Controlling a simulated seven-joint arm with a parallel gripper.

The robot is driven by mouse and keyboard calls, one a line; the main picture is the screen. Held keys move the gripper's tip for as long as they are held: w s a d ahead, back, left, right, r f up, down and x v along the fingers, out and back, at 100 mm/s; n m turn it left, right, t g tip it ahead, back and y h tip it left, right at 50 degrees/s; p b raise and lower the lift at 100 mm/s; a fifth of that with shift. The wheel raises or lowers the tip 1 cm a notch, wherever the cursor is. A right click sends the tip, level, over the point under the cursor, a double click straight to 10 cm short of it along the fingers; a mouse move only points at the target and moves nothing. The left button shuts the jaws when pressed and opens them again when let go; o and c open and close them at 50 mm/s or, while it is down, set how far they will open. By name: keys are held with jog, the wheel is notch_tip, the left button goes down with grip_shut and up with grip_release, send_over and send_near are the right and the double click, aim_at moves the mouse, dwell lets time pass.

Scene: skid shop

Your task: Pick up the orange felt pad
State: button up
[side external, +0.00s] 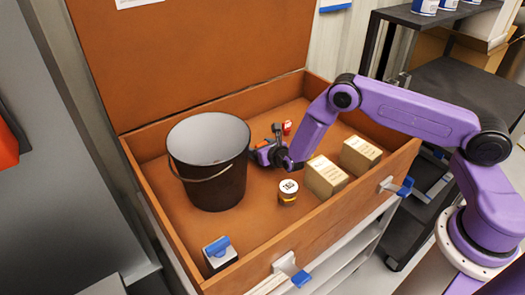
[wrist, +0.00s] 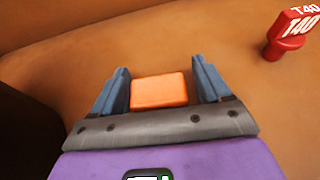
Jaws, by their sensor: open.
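The orange felt pad (wrist: 160,90) is a small, flat, rounded block on the brown tray floor. In the wrist view it shows between the two blue-grey fingers of my gripper (wrist: 160,84), with a narrow gap on each side. The fingers are open and do not visibly touch it. In the side view my gripper (side external: 265,145) is low over the tray, just right of the black bucket. A small orange patch by the fingers there may be the pad or part of the gripper; I cannot tell.
The black bucket (side external: 212,180) stands close on the left. Two tan boxes (side external: 325,177) and a small labelled jar (side external: 288,190) stand nearby. The wooden tray walls (side external: 330,215) surround everything.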

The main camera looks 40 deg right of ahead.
jog(key=c, duration=1)
jog(key=shift+r, duration=0.1)
